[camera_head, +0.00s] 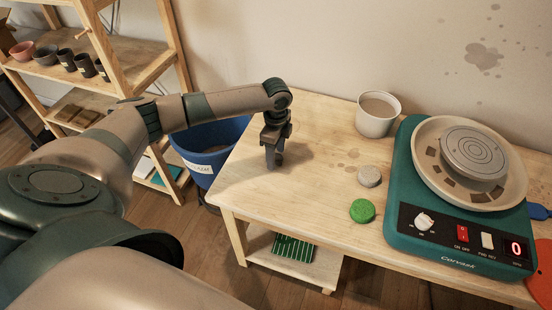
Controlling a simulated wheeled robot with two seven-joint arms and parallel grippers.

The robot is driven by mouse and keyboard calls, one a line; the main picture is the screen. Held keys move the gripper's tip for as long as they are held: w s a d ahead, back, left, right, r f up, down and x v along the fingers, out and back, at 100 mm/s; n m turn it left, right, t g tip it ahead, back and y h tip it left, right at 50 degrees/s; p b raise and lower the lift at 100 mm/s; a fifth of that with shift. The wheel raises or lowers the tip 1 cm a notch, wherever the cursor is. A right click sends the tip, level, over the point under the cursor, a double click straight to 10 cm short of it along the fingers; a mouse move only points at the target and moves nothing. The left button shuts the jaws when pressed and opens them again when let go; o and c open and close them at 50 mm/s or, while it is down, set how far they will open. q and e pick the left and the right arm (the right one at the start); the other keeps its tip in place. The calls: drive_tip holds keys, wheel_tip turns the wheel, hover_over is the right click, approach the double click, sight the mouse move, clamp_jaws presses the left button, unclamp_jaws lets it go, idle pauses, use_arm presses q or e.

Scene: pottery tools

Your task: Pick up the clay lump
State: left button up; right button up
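A small grey round lump (370,176), which looks like the clay lump, lies on the wooden table near its middle. A green round piece (362,211) lies just in front of it, near the table's front edge. My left gripper (274,160) points down over the left part of the table, to the left of the grey lump and clear of it. Its fingers are seen edge-on, so their gap does not show, and I see nothing held between them. My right gripper is out of view.
A teal pottery wheel (408,188) fills the table's right side. A whitish cup (378,115) stands at the back. A blue bucket (206,150) stands left of the table (300,120). Shelves (120,62) with pots are at the far left. The table between gripper and lump is clear.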

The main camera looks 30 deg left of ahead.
sight(277, 156)
use_arm(q)
drive_tip(key=c, duration=1)
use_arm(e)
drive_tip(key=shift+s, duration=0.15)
